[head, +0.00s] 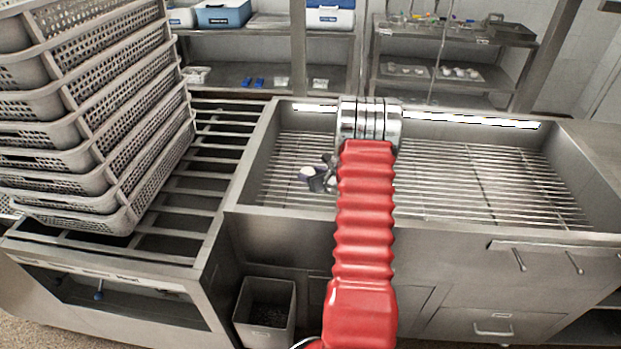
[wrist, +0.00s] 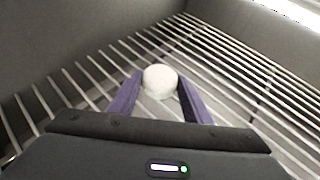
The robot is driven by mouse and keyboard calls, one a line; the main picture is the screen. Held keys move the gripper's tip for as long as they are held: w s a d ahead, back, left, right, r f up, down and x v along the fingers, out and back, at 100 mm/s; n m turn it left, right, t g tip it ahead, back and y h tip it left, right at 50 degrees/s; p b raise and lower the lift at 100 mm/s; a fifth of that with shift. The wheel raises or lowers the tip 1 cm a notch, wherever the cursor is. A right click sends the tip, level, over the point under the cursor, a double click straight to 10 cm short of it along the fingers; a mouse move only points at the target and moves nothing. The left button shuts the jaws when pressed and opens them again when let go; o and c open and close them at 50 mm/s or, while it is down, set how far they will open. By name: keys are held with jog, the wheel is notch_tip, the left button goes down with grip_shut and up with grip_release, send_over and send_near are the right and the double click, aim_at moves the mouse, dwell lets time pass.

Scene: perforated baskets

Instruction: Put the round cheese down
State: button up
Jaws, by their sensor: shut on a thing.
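The round cheese (wrist: 160,81) is white and sits between the two purple fingers of my gripper (wrist: 155,88) in the wrist view. The fingers are shut on it. In the head view the cheese (head: 306,172) shows as a small pale shape at the left side of my gripper (head: 318,178), left of my red arm. The gripper is over the left part of the metal rack (head: 480,185) inside the sink-like basin. I cannot tell whether the cheese touches the rack bars. My arm hides part of the gripper.
The basin has raised metal walls (head: 250,150) close to the gripper's left. A tall stack of perforated baskets (head: 85,120) stands on a slatted table (head: 205,150) at left. A grey bin (head: 265,312) stands below. The rack's right half is clear. Shelves (head: 450,75) stand behind.

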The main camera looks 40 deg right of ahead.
jog(key=shift+f, duration=0.75)
jog(key=shift+f, duration=0.1)
jog(key=o, duration=1.1)
jog(key=v, duration=1.2)
